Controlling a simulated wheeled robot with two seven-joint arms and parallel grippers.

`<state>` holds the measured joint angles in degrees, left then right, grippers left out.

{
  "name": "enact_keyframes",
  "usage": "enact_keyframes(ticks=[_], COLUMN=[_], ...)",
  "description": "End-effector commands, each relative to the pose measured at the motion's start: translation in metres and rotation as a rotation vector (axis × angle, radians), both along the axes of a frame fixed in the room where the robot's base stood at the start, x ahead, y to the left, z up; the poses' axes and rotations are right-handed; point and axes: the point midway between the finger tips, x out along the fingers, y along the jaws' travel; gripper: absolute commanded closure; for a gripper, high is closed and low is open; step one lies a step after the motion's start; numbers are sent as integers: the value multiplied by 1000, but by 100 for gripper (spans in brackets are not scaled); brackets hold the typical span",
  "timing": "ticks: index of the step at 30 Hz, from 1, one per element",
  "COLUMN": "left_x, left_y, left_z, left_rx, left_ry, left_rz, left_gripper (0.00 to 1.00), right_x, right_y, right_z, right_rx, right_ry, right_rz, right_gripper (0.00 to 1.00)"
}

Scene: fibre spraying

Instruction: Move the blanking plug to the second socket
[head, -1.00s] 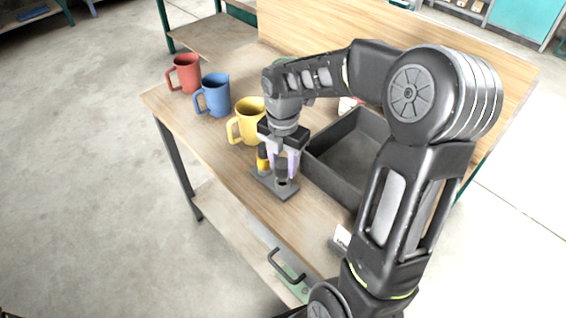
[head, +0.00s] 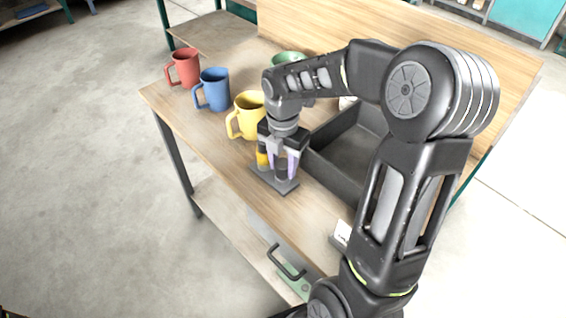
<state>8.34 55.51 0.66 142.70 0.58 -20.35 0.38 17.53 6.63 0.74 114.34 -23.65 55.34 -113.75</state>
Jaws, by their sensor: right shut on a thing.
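My right gripper (head: 281,169) points down over a small dark grey socket block (head: 287,187) near the table's front edge. Its pale purple fingers are shut on a dark cylindrical piece, which I take to be the blanking plug (head: 281,176). The plug is upright, low at the right-hand part of the block. I cannot tell whether it is seated in the socket, as its lower end and the socket are hard to see. A yellow piece (head: 262,158) with a dark top stands at the left part of the block, close beside the fingers. My left gripper is not in view.
A yellow mug (head: 247,118) stands just behind the block, with blue (head: 213,90) and red (head: 184,69) mugs farther left. A green mug (head: 287,60) is partly hidden by my arm. A grey open bin (head: 320,170) stands close right of the gripper. A white card (head: 342,233) is at front right.

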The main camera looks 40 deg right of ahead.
Motion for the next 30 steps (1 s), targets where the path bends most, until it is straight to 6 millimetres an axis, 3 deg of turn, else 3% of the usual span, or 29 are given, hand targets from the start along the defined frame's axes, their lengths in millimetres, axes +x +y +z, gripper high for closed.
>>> enact_keyframes(ticks=[11, 12, 21, 30], left_x=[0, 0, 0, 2], left_y=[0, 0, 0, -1], left_z=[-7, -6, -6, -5], left_rx=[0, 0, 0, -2], left_ry=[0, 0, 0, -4], left_rz=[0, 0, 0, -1], left_gripper=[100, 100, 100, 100], right_x=[0, 0, 0, 0], right_y=[0, 0, 0, 0], right_z=[-10, -10, -9, -9], right_rx=[0, 0, 0, 0], right_ry=[1, 0, 0, 0], right_rz=[0, 0, 0, 0], right_gripper=[100, 62, 38, 38])
